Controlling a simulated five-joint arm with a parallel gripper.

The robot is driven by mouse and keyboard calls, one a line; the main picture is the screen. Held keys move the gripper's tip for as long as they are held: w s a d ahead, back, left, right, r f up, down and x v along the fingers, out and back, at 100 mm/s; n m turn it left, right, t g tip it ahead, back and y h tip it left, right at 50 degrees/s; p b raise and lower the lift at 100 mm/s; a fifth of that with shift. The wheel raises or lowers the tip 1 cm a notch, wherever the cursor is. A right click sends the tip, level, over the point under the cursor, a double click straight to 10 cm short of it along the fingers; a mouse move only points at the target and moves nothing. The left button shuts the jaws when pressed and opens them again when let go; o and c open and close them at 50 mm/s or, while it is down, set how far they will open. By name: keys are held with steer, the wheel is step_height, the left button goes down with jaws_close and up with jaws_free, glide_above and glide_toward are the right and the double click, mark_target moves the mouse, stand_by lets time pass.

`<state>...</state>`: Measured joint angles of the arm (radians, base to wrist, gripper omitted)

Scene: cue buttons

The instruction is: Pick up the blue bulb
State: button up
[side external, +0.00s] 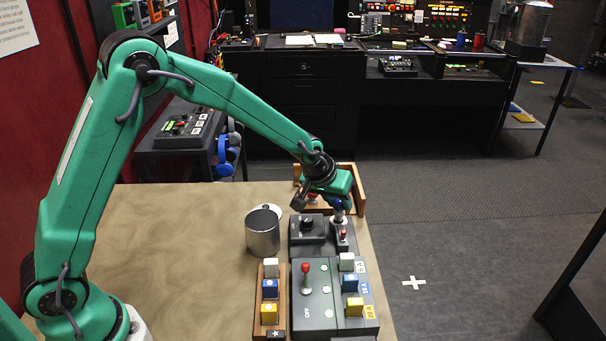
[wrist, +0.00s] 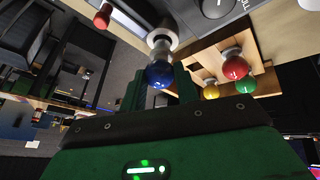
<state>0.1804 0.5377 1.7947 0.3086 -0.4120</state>
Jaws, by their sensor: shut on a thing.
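The blue bulb (wrist: 160,74) sits between the two green fingers of my gripper (wrist: 161,88) in the wrist view, with a pale metal collar (wrist: 163,40) behind it. In the side view my gripper (side external: 339,202) is low over the back right of the table, above a small dark device beside the black knob box (side external: 308,229). A small blue spot there looks like the bulb (side external: 337,204). My gripper is shut on the blue bulb. I cannot tell whether the bulb is clear of its socket.
A wooden tray (side external: 359,188) stands behind the gripper; red (wrist: 235,68), yellow (wrist: 211,90) and green (wrist: 246,86) bulbs show near it in the wrist view. A metal mug (side external: 263,234) stands to the left. A lever panel (side external: 321,305) and button rack (side external: 284,300) are in front. The table's left side is clear.

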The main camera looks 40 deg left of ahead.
mark_target(337, 200)
step_height(337, 200, up, 8)
steer(key=shift+f, duration=0.1)
steer(key=shift+s, duration=0.1)
stand_by(1.3)
steer(key=shift+s+a+r, duration=0.35)
steer(key=shift+s+r, duration=0.05)
steer(key=s+a+r, duration=0.2)
steer(key=s+a, duration=0.1)
steer(key=s, duration=0.4)
steer(key=s+a+r, duration=0.2)
steer(key=s+a, duration=0.2)
steer(key=s, duration=0.4)
steer(key=shift+a+y, duration=0.3)
steer(key=shift+y, duration=0.1)
step_height(337, 200, down, 6)
